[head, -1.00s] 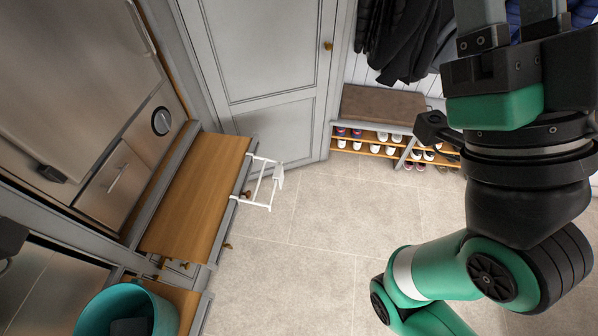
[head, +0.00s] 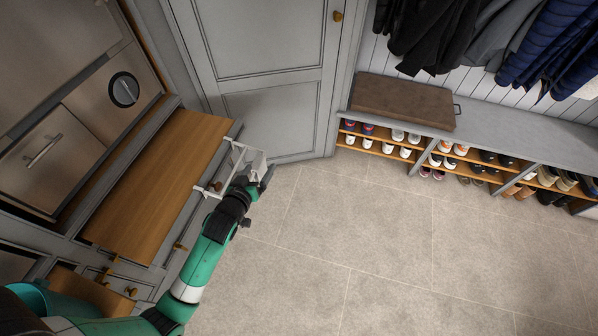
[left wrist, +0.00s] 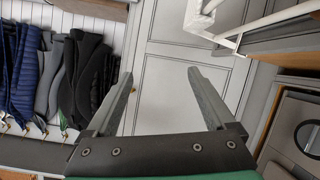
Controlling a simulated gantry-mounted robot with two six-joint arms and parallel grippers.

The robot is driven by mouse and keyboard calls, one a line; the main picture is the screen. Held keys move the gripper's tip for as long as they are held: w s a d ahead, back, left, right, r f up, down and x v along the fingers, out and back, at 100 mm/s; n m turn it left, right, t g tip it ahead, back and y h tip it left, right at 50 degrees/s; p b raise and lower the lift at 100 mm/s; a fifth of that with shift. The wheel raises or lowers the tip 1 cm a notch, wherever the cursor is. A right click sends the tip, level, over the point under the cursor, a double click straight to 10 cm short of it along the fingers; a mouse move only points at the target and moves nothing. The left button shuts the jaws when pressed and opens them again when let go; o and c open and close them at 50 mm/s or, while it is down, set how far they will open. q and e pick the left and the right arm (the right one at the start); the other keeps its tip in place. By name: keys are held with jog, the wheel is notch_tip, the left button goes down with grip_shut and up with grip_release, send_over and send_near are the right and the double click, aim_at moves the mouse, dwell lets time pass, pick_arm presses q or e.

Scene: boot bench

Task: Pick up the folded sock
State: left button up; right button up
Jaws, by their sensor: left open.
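My right gripper is not in view.
A wooden counter (head: 160,190) and cabinets stand at the left. A grey door (head: 265,75) is behind the rack. A bench with a brown cushion (head: 405,101) and shoe shelves stands at the back right, under hanging coats (head: 435,35). The tiled floor (head: 400,250) is clear.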

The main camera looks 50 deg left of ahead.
pick_arm(q)
jog(key=g+b, duration=0.1)
jog(key=b, duration=0.1)
send_near(255, 172)
jog(key=shift+n, duration=0.4)
jog(key=b+x, duration=0.1)
jog(key=x, duration=0.6)
jog(key=shift+w+f, duration=0.15)
jog(key=shift+w, duration=0.05)
jog(key=b+x, duration=0.1)
jog(key=x, duration=0.4)
jog(key=shift+s+a, duration=0.1)
jog(key=shift+a, duration=0.05)
grip_shut()
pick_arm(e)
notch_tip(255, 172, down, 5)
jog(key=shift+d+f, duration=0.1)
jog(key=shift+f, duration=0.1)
